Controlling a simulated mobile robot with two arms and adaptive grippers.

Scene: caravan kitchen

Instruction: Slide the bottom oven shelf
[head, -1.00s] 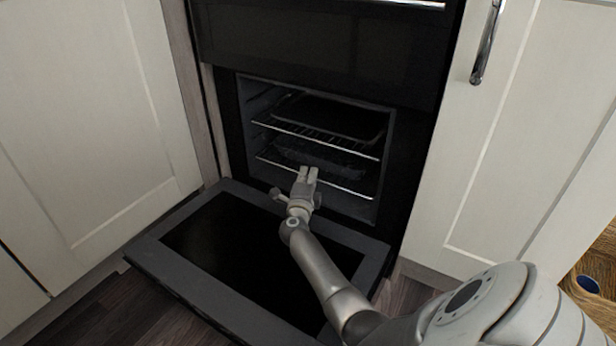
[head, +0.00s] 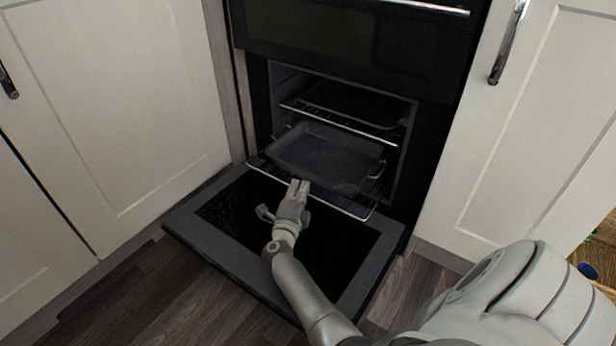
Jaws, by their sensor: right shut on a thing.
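The bottom oven shelf (head: 352,208) is a wire rack that sticks partway out of the oven, above the lowered door. A dark baking tray (head: 322,157) with a handle at its right side sits on it. My right gripper (head: 299,187) is at the front bar of this shelf, near its middle, and is shut on it. The fingers hide the part of the bar between them. My left gripper is not in the head view.
The oven door (head: 348,294) lies open and low in front of the oven. An upper shelf (head: 340,118) with a dark tray stays inside. White cupboards flank the oven, the right one (head: 530,130) with a metal handle. Wooden floor lies in front.

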